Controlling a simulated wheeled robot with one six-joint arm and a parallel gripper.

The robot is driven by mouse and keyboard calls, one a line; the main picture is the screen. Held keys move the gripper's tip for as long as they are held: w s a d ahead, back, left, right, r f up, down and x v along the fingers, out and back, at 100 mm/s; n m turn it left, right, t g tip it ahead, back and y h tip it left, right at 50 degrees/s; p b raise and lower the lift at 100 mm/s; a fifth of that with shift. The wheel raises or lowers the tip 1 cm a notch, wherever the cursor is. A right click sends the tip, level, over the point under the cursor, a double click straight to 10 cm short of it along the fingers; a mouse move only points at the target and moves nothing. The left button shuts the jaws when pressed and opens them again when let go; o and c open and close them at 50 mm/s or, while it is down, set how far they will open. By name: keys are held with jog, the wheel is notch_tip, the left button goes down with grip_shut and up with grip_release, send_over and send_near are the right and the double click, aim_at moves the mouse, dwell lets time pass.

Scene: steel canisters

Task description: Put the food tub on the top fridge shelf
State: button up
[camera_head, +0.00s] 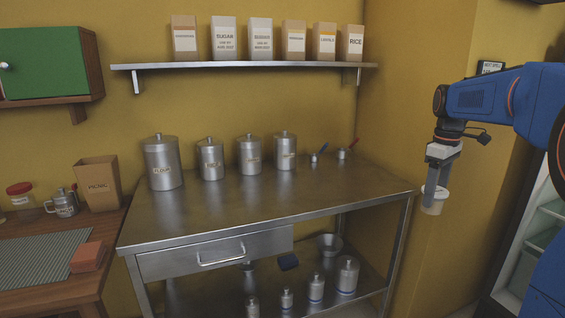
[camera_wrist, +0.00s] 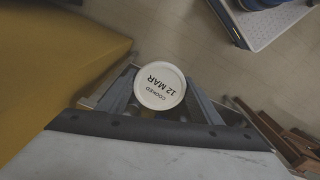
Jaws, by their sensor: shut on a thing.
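My gripper (camera_wrist: 159,100) is shut on the food tub (camera_wrist: 160,86), a round pale tub. In the wrist view its white lid faces the camera and reads "COOKED 12 MAR". In the head view the tub (camera_head: 433,203) hangs upright below my gripper (camera_head: 436,187), in the air just right of the steel table's right end. The fridge (camera_head: 531,245) shows only in part at the right edge of the head view, with pale shelves inside. My arm hides much of it, and I cannot tell which shelf is the top one.
The steel table (camera_head: 280,204) carries several steel canisters (camera_head: 162,165) and two small scoops. A wall shelf (camera_head: 240,66) holds several paper bags. A wooden counter (camera_head: 105,240) stands at left.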

jog(key=w+a+f+m, duration=0.2)
jog(key=w+a+f, duration=0.1)
jog(key=f, duration=1.6)
jog(key=w+a+f+m, duration=0.3)
jog(key=a+f, duration=0.3)
jog(key=f, duration=1.3)
jog(key=w+a+f+m, duration=0.2)
jog(key=a+f, duration=0.3)
jog(key=f, duration=1.4)
jog(key=shift+w+a+f, duration=0.15)
jog(key=shift+w+f, duration=0.2)
jog(key=shift+w, duration=0.5)
